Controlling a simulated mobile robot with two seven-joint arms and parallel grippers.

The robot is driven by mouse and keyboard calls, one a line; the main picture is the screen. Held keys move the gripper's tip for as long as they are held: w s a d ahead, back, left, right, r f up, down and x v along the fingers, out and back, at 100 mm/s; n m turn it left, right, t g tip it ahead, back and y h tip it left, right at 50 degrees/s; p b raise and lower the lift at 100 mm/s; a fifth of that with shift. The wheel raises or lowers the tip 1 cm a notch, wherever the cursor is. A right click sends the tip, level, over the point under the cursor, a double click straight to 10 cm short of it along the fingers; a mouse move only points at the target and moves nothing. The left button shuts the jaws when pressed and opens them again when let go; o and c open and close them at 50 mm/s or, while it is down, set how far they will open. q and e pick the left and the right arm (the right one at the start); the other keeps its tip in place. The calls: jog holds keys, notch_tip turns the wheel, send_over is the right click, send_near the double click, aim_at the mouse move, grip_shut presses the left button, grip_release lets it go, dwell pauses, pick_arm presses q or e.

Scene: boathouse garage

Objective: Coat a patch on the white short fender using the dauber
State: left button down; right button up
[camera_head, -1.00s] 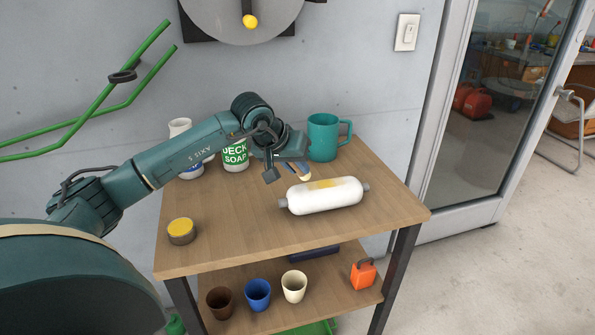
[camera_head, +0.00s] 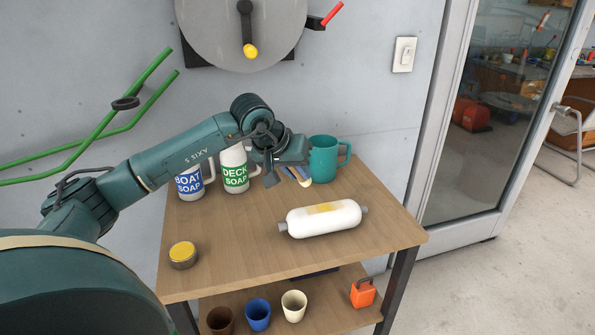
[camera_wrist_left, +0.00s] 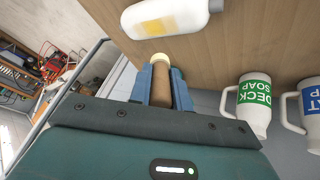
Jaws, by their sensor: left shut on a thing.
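The white short fender (camera_head: 340,219) lies on its side on the wooden table, with a yellow patch (camera_head: 323,208) on its upper side. In the left wrist view the fender (camera_wrist_left: 196,14) is at the top, partly cut off. My left gripper (camera_head: 297,175) is shut on the dauber (camera_head: 305,182), behind the fender and apart from it in the head view. In the left wrist view the dauber's brown body (camera_wrist_left: 160,88) sits between the fingers, its pale tip pointing toward the fender. A round tin with yellow contents (camera_head: 183,254) stands at the table's front left. My right gripper is out of view.
A teal mug (camera_head: 323,160) stands at the back, close to my left gripper. The deck soap (camera_head: 235,171) and boat soap (camera_head: 190,183) containers stand to its left. The table's front middle is clear. Cups (camera_head: 258,314) and an orange can (camera_head: 363,293) are on the lower shelf.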

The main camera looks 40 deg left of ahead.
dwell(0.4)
pick_arm(q)
jog(key=shift+f+b, duration=0.3)
